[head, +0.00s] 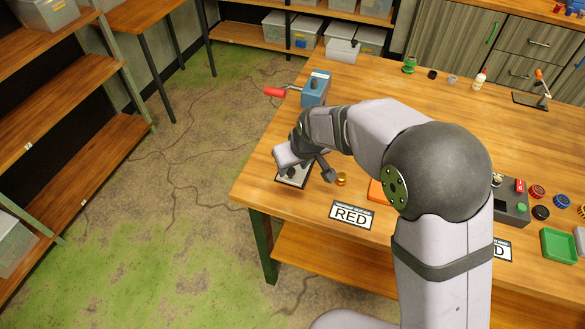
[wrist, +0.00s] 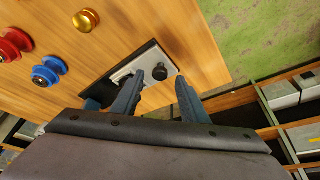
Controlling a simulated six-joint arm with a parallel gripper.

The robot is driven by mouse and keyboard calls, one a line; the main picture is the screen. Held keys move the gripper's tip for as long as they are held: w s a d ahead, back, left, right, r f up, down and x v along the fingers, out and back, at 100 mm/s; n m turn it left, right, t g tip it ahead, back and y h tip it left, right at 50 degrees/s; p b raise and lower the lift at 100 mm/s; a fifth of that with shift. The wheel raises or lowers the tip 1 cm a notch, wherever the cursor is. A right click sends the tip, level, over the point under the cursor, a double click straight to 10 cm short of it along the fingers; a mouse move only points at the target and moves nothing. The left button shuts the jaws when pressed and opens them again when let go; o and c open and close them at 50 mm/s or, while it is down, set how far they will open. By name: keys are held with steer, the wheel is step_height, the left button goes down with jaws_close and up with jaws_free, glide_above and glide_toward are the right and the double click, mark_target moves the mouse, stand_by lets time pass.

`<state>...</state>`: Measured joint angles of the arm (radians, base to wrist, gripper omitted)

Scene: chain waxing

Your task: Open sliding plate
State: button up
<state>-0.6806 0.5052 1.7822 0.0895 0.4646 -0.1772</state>
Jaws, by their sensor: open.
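The sliding plate (head: 295,176) is a pale metal panel in a dark frame, flat on the workbench near its left edge, partly hidden by my gripper in the head view. Whether either finger touches the knob cannot be told. My gripper (head: 284,164) is over the plate in the head view.
A gold spool (head: 341,179) sits right of the plate, with a RED card (head: 352,215) in front. A blue device with a red handle (head: 316,88) stands behind. In the wrist view, red (wrist: 14,43) and blue spools (wrist: 48,70) lie left. The bench's left edge is close.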

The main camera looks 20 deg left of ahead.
steer(key=shift+b+v, duration=0.65)
steer(key=shift+v, duration=1.9)
steer(key=shift+m+g+h, duration=0.6)
steer(key=shift+g+h, duration=0.3)
steer(key=s+d+f, duration=0.5)
steer(key=shift+s+f, duration=0.25)
steer(key=shift+s, duration=0.05)
steer(key=s+d+f+m+g+h, duration=0.1)
steer(key=s+d+f+m, duration=0.1)
steer(key=s+d, duration=0.6)
steer(key=s+d+f+m+g+h, duration=0.15)
steer(key=s+d, duration=0.25)
steer(key=d, duration=0.7)
steer(key=w+d+r+m+t+y, duration=0.1)
steer(key=d+r+m, duration=0.2)
steer(key=d, duration=0.5)
steer(key=shift+d+m, duration=0.15)
steer(key=shift+m, duration=0.5)
